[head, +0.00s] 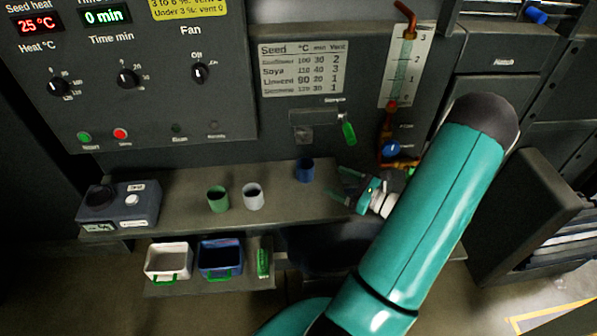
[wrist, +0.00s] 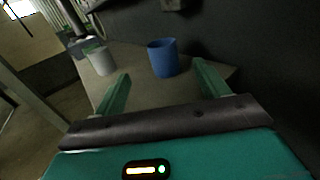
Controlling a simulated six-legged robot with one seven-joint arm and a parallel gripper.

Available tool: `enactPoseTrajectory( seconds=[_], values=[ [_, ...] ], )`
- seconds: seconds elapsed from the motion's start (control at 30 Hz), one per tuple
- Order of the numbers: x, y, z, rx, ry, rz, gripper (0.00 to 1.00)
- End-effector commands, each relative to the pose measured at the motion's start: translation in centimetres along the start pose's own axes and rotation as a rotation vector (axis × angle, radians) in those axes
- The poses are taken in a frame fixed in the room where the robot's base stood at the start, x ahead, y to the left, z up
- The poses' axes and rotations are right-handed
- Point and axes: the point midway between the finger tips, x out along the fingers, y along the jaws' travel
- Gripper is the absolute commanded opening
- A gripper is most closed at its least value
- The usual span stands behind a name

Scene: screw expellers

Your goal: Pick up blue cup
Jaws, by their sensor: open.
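The blue cup (head: 304,171) stands upright on the grey shelf (head: 285,205), to the right of a white cup (head: 253,196) and a green cup (head: 218,199). My gripper (head: 345,184) is open and empty, just right of the blue cup in the head view, its fingers pointing left toward it. In the wrist view the blue cup (wrist: 163,58) stands ahead, between the lines of the two spread green fingers (wrist: 160,85) and beyond their tips. A pale cup (wrist: 101,60) shows farther left there. The cup is not touched.
A control box (head: 118,204) sits at the shelf's left end. A white bin (head: 168,260) and a blue bin (head: 220,259) are below the shelf. The machine panel wall rises behind, with a green-handled tap (head: 348,132) above and right of the cup.

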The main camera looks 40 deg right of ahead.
Motion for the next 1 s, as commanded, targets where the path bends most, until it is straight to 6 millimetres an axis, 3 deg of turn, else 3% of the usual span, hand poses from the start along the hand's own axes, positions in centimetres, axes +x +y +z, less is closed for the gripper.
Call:
enactPoseTrajectory(
  seconds=[0.4,0.67,1.0],
  values=[
    [6.8,-0.1,0.1,-0.002,0.0,-0.003,0.74],
    [8.9,-0.1,0.0,-0.001,0.0,-0.001,0.74],
    [13.4,-0.3,-0.1,-0.001,0.0,0.0,0.74]
  ],
)
